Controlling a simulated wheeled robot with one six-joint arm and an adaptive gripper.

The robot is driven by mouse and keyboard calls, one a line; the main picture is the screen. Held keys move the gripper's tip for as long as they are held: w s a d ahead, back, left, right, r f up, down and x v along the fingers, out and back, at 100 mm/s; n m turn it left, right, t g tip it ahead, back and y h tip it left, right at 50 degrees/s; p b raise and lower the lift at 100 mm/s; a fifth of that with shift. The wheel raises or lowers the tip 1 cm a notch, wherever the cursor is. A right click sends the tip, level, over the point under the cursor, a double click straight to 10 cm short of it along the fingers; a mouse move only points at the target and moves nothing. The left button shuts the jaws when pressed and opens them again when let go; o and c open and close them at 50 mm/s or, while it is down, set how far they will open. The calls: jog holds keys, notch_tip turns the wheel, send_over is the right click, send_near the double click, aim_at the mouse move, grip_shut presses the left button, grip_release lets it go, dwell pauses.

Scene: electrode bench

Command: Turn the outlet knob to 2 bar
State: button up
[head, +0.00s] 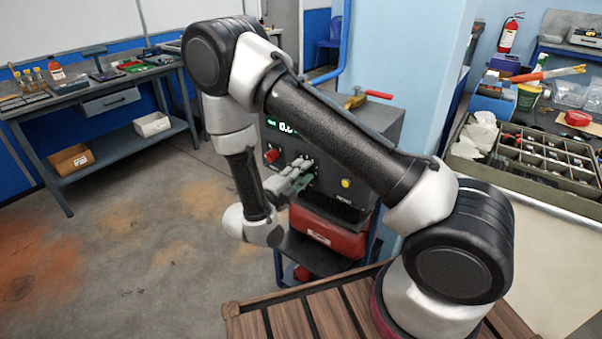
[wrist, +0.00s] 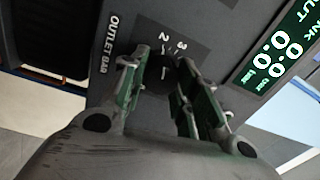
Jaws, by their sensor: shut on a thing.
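The outlet knob (wrist: 155,78) is a dark knob on the dark panel, and it shows between my fingers in the wrist view. It is hard to tell from the dark scale plate behind it, and its pointer cannot be made out. White scale figures 1, 2 and 3 and the label "OUTLET BAR" (wrist: 107,42) show around it. My gripper (wrist: 160,66) has one finger on each side of the knob and is shut on it. In the head view my gripper (head: 303,172) reaches the front of the dark panel box (head: 345,195), and the knob is hidden there.
A green display (wrist: 277,58) on the panel reads 0.0 on two lines. A red knob (head: 271,155) and a yellow button (head: 346,183) sit on the same front. A red-handled valve (head: 370,95) is on top. A red toolbox (head: 328,232) stands below.

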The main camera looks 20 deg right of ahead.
jog(key=shift+n, duration=0.3)
jog(key=o, duration=1)
jog(key=shift+a, duration=0.1)
jog(key=v, duration=1.2)
jog(key=shift+f, duration=0.1)
